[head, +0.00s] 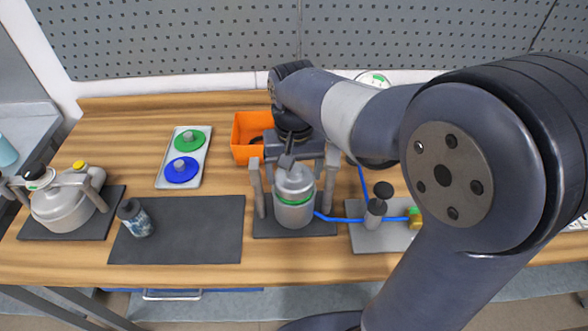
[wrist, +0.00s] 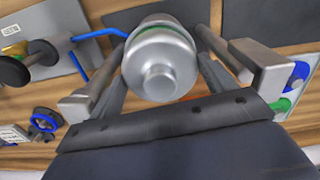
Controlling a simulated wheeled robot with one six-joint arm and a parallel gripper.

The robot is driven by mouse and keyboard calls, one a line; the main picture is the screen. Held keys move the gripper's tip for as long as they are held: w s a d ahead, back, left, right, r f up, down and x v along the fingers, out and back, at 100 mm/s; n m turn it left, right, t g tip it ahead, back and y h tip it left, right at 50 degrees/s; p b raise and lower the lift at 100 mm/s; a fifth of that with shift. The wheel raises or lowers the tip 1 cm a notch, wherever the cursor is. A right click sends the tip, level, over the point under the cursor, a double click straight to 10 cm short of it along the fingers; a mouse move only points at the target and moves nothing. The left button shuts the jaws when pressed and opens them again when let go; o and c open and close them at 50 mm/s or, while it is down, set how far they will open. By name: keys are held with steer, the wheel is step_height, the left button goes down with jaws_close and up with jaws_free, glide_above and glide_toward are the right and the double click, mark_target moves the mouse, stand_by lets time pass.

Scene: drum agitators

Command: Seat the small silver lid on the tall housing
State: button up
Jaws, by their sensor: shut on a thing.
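The tall housing (head: 293,215) is a silver cylinder on a dark mat at mid-bench, with a green ring near its top. The small silver lid (head: 293,183) is domed and lies right above that ring, in line with the housing. In the wrist view the lid (wrist: 160,78) is centred, its round knob facing me. My gripper (head: 293,176) points down over the lid, its fingers on either side and shut on it. The exact finger contact is hard to make out. I cannot tell whether the lid touches the housing.
Grey posts (head: 258,190) stand close around the housing. A blue hose (head: 345,219) runs right from it to a small fitting on a grey plate. An orange bin (head: 240,153) is behind. A tray (head: 165,180) holds green and blue lids. A dark mat (head: 200,230) at left is mostly clear.

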steer(key=shift+f, duration=0.15)
stand_by(0.5)
steer(key=o, duration=1.4)
steer(key=shift+a, duration=0.1)
steer(key=shift+c, duration=0.2)
step_height(320, 180, up, 11)
steer(key=shift+f, duration=0.1)
steer(key=shift+a+f, duration=0.1)
steer(key=shift+f, duration=0.05)
